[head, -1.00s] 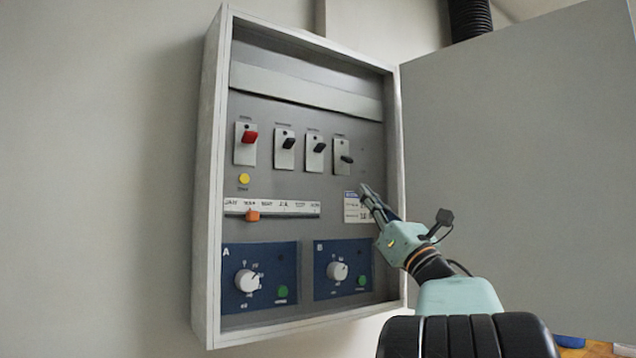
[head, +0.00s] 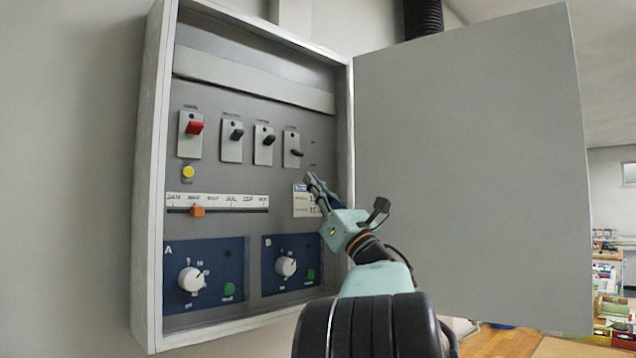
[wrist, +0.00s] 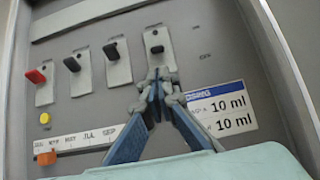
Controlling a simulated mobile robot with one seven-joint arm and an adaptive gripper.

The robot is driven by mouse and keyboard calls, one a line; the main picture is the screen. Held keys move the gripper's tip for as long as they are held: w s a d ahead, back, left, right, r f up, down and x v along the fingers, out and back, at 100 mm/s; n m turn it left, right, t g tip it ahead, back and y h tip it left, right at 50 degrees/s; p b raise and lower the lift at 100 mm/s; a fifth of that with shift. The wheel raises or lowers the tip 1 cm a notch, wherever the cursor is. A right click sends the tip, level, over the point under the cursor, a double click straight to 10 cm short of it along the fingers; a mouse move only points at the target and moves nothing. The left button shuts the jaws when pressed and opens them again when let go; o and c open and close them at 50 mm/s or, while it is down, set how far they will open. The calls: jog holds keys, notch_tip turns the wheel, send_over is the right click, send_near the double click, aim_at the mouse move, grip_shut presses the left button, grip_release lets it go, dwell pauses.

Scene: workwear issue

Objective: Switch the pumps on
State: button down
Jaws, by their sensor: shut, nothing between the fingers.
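An open grey control box (head: 155,200) hangs on the wall. Its top row holds a red switch (head: 195,128) at left and three black switches, the second (head: 236,134), third (head: 268,140) and fourth (head: 297,153). The fourth black-levered switch at far right has its lever lower on its plate than the others. Their small labels are unreadable, so I cannot tell which is for the pumps. My gripper (head: 310,178) is shut and empty, just below the fourth switch. In the wrist view its fingertips (wrist: 158,76) overlap that switch's lower plate; contact is unclear.
Below are a yellow button (head: 188,172), a month slider with an orange knob (head: 197,211), and blue dial panels A (head: 235,290) and B (head: 290,244). A dosing card (head: 301,207) sits behind my gripper. The open door (head: 460,170) stands to the right.

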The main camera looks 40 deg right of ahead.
aim_at(301, 153)
jog(key=p+x, duration=0.2)
jog(key=x, duration=0.3)
jog(key=shift+w+r, duration=0.2)
jog(key=shift+s+r+g, duration=0.35)
jog(key=shift+s+g, duration=0.1)
jog(key=shift+g, duration=0.55)
jog(key=shift+s+r+g+b, duration=0.25)
jog(key=shift+g+b, duration=0.25)
jog(key=shift+b, duration=0.1)
jog(key=shift+s+r, duration=0.3)
jog(key=shift+r, duration=0.3)
jog(key=shift+d+r+g, duration=0.1)
jog(key=shift+r+g, duration=0.1)
jog(key=shift+g, duration=0.1)
jog(key=shift+s, duration=0.15)
jog(key=shift+f, duration=0.1)
